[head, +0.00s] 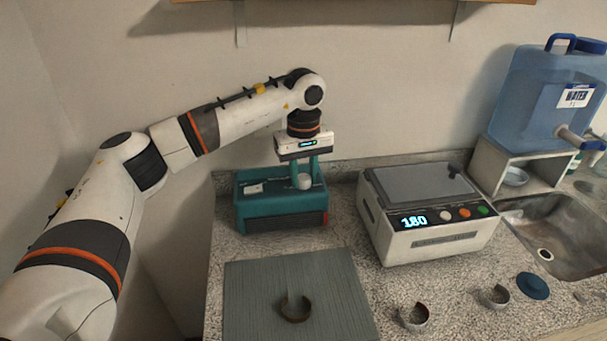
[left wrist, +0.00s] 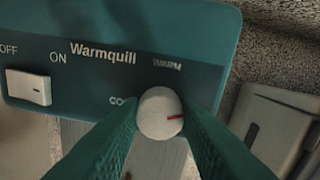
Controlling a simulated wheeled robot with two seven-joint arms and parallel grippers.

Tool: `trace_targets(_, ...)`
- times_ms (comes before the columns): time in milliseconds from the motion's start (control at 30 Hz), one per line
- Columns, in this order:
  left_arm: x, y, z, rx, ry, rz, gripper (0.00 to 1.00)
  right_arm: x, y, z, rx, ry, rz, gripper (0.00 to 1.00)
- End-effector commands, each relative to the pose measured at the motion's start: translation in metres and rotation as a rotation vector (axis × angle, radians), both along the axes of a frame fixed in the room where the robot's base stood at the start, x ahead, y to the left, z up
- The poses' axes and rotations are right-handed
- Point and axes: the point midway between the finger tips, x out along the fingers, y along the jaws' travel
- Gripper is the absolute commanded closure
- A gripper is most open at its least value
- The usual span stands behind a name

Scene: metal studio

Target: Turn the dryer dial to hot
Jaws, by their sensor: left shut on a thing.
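The dryer is a teal box (head: 270,215) at the back of the counter, also seen close up in the left wrist view (left wrist: 195,30). Its round white dial (left wrist: 158,105) has a red pointer aimed to the right in that view. WARM is printed above the dial and a partly hidden label starting "CO" is to its left. Any label on the right is hidden by a finger. My left gripper (head: 304,178) reaches down from above, its teal fingers shut on the dial from both sides. A white OFF/ON rocker switch (left wrist: 29,87) sits left of the dial. My right gripper is out of view.
A white appliance (head: 440,243) reading 180 stands right of the dryer. A ribbed grey mat (head: 245,290) with a brown open ring (head: 294,309) lies in front. Broken ring pieces (head: 413,317) and a blue disc (head: 533,286) lie front right, near a sink (head: 575,235).

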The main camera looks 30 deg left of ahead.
Motion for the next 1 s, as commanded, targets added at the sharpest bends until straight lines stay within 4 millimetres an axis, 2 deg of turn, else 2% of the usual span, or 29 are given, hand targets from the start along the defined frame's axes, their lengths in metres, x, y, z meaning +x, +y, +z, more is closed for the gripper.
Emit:
trace_targets(400,0.0016,0.0004,0.0035,-0.001,-0.009,-0.196,0.93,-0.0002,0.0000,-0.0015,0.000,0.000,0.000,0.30)
trace_targets(967,0.0017,0.0005,0.0038,-0.001,-0.009,-0.226,0.93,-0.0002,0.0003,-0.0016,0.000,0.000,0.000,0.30)
trace_targets(1000,0.0017,0.0005,0.0038,-0.001,-0.009,-0.226,0.67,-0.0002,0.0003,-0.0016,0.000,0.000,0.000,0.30)
